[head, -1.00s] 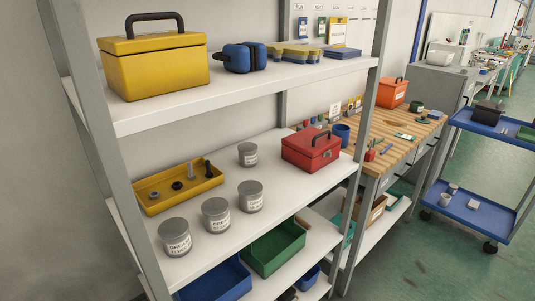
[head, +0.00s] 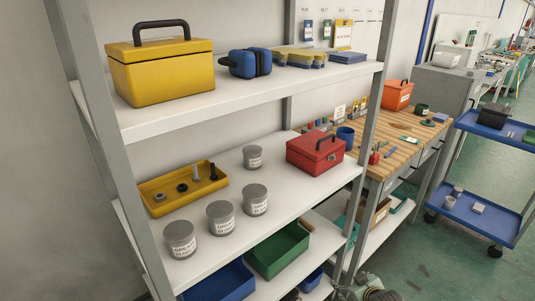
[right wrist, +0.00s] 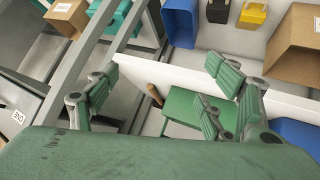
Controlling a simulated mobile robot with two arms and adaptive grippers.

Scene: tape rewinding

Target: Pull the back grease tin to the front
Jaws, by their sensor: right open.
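The back grease tin (head: 253,157), a small grey can with a white label, stands upright on the middle shelf, apart from the others. Three more grease tins stand in a slanting row nearer the shelf's front: a left one (head: 180,240), a middle one (head: 221,218) and a right one (head: 255,200). My right gripper (head: 366,287) shows at the bottom edge of the head view, low and outside the shelf, far from the tins. In the right wrist view my right gripper (right wrist: 160,98) is open with nothing between its green-padded fingers. No tin shows there. My left gripper is not in view.
On the middle shelf (head: 285,210), a yellow tray (head: 165,207) with bolts and nuts lies left of the back tin, and a red toolbox (head: 315,152) stands right. The upper shelf (head: 225,101) hangs above. Green (head: 279,250) and blue (head: 218,282) bins sit below.

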